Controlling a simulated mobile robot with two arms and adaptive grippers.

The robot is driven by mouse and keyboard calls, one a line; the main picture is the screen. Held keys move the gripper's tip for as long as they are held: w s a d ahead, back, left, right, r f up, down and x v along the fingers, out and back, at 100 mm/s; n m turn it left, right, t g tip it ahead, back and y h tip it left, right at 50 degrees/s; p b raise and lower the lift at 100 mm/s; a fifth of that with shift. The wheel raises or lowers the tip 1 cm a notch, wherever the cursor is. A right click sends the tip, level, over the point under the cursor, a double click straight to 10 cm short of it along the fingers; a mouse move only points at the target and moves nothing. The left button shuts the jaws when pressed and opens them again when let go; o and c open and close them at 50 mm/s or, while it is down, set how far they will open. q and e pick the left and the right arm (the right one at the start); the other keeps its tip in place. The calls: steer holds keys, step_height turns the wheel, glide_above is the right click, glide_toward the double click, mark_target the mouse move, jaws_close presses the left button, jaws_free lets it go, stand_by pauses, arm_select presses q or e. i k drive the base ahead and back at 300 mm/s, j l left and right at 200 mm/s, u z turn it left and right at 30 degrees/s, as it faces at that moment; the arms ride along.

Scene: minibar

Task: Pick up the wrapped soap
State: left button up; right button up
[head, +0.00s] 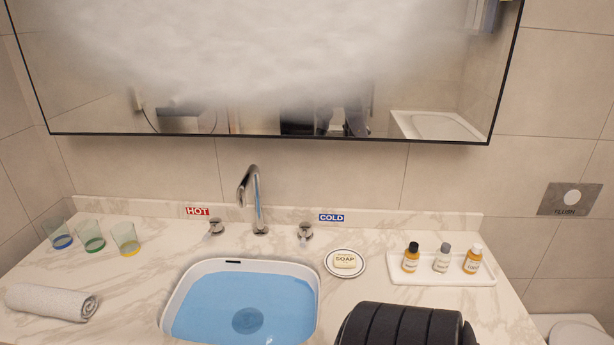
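The wrapped soap (345,260) is a small cream bar with the word SOAP on it. It lies flat on a round white dish with a dark line around its rim (345,275). The dish stands on the marble counter, just right of the basin and below the COLD label. Nothing covers the soap.
The water-filled basin (314,300) and cold tap handle (305,233) are left of the dish. A white tray (440,277) with three small bottles is to its right.

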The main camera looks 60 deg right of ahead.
mark_target(340, 260)
steer(key=j+z, duration=0.15)
steer(key=z, duration=2.15)
steer(key=k+l, duration=0.05)
steer(key=l, duration=0.05)
